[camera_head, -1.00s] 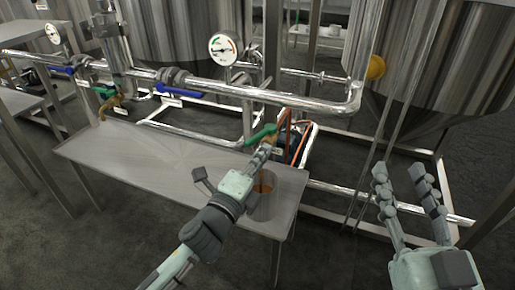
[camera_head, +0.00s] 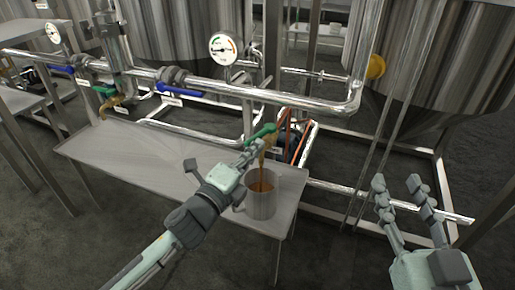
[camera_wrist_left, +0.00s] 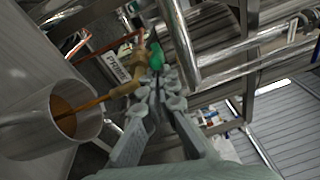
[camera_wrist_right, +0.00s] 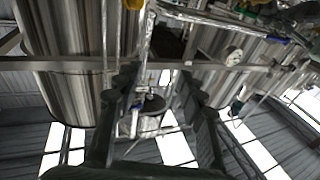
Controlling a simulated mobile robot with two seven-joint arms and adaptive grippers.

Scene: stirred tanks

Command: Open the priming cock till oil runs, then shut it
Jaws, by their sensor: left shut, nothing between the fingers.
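The priming cock is a brass tap (camera_wrist_left: 128,84) with a green handle (camera_head: 262,133), beside a white tag reading PRIME (camera_wrist_left: 112,70). Brown oil runs from its spout in a thin stream (camera_wrist_left: 97,103) into a metal mug (camera_head: 261,206). The mug stands on the bench below and has brown oil inside. My left gripper (camera_head: 256,148) is shut and empty, its fingertips close to the green handle; in the left wrist view (camera_wrist_left: 165,88) they are just below it. Whether they touch is unclear. My right gripper (camera_head: 405,188) is open and empty, away to the right.
The steel bench (camera_head: 130,160) is clear left of the mug. Above it run a pipe with blue-handled valves (camera_head: 181,89) and a pressure gauge (camera_head: 223,49). Another green-handled brass tap (camera_head: 110,100) is at the left. Frame legs and pipes stand near my right gripper.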

